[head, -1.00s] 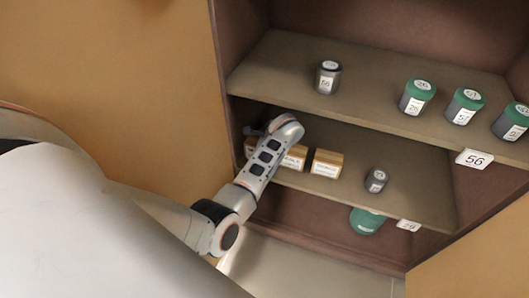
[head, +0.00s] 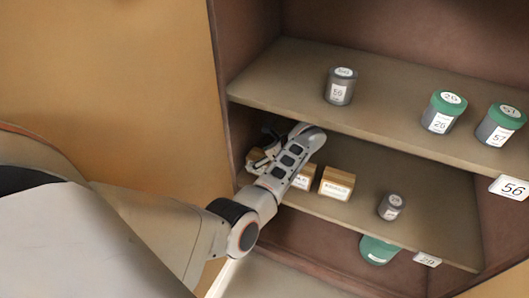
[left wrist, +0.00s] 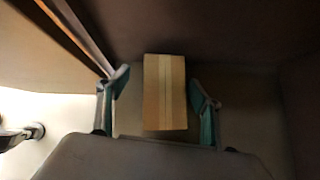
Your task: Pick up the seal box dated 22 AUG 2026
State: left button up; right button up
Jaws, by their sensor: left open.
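Small cardboard seal boxes stand in a row on the middle shelf. One box (head: 337,184) and another box (head: 303,178) show white labels, too small to read a date. The leftmost box (left wrist: 165,92) lies between the fingers of my left gripper (left wrist: 158,80) in the left wrist view, with a gap on each side. In the head view the left gripper (head: 262,152) is at the left end of the row and mostly hides that box; its label does not show. The left gripper is open. My right gripper is not in view.
The upper shelf (head: 300,75) is close above my left arm and holds a grey jar (head: 340,86) and green-lidded jars (head: 443,112). A small grey jar (head: 391,207) stands right of the boxes. The cabinet's left side wall is near the gripper.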

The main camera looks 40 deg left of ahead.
pick_arm(q)
jog(key=x, duration=0.1)
jog(key=b+x, duration=0.1)
jog(key=x, duration=0.2)
jog(key=shift+d+f+b, duration=0.1)
jog(key=shift+f+b, duration=0.25)
jog(key=shift+f, duration=0.15)
jog(key=shift+w+r, duration=0.15)
jog(key=shift+r, duration=0.15)
jog(key=c, duration=1.4)
jog(key=shift+c, duration=0.2)
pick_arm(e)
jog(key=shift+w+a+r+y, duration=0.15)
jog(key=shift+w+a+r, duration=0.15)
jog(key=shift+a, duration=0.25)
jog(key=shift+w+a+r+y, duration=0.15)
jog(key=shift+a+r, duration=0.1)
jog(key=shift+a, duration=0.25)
